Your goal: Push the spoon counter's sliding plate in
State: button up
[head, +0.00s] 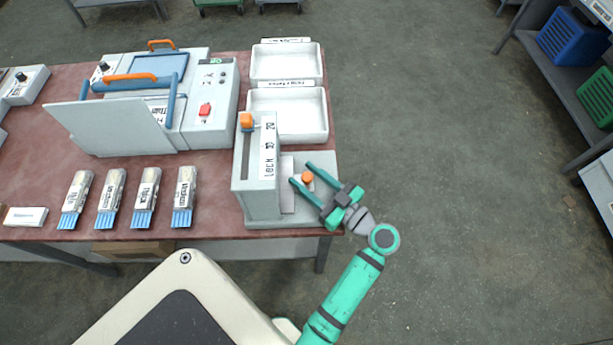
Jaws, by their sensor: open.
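The spoon counter is a grey box-shaped device (257,190) at the front right corner of the red-brown table. It has an orange knob (247,120) on top and a label strip with partly readable text. Its light sliding plate (287,190) shows at the right side of the box, with an orange knob (307,177) near my gripper. My gripper (301,174) is open, its two teal fingers pointing left on either side of the orange knob. I cannot tell whether the fingers touch the knob. The plate's inner end is hidden by the box.
Two white trays (327,118) stand behind the counter. A grey press with a raised panel (105,128) and orange handles stands to the left. Several blue-ended spoon packs (145,200) lie along the front edge.

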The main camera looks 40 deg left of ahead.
jog(key=d, duration=1.1)
jog(key=shift+a, duration=0.1)
jog(key=shift+c, duration=0.3)
